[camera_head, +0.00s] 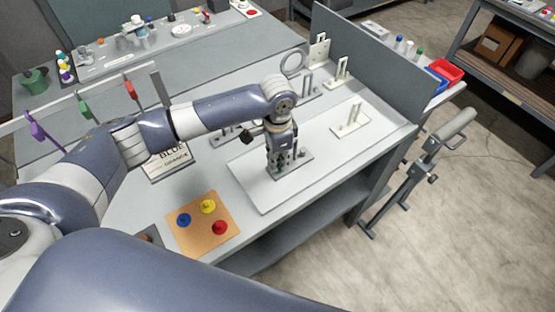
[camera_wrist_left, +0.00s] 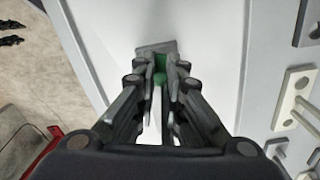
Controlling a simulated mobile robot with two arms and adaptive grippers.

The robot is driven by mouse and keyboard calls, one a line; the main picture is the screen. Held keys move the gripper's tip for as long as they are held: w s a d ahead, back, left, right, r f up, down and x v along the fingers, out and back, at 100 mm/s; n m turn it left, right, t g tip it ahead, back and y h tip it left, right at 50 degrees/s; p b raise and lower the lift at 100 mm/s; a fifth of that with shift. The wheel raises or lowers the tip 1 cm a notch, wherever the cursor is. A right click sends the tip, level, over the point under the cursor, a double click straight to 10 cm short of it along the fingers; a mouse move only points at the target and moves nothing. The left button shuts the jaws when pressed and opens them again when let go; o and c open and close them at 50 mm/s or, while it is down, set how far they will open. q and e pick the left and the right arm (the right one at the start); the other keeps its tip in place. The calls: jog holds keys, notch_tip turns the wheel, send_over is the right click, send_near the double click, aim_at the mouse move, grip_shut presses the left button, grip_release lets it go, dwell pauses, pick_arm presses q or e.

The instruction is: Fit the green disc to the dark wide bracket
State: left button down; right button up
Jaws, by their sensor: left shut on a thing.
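My left gripper (camera_head: 283,166) points down over the white board (camera_head: 257,190) on the table. It is shut on a green piece, the green disc (camera_wrist_left: 160,73), which shows between the fingertips in the left wrist view. A dark grey bracket base (camera_head: 303,158) lies right under the fingertips; in the left wrist view its grey plate (camera_wrist_left: 150,48) shows just beyond them. The fingers hide most of the disc and the bracket's upper part, so I cannot tell whether the disc touches the bracket. My right gripper is not in view.
More brackets stand behind. An orange board (camera_head: 196,240) with blue, yellow and red discs lies front left. A grey partition (camera_head: 370,60) borders the table's far right. Coloured tags hang from a rail at left.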

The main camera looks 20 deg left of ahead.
pick_arm(q)
jog(key=shift+f, duration=0.3)
dwell(0.5)
jog(key=c, duration=1.6)
grip_release()
notch_tip(320, 180, up, 12)
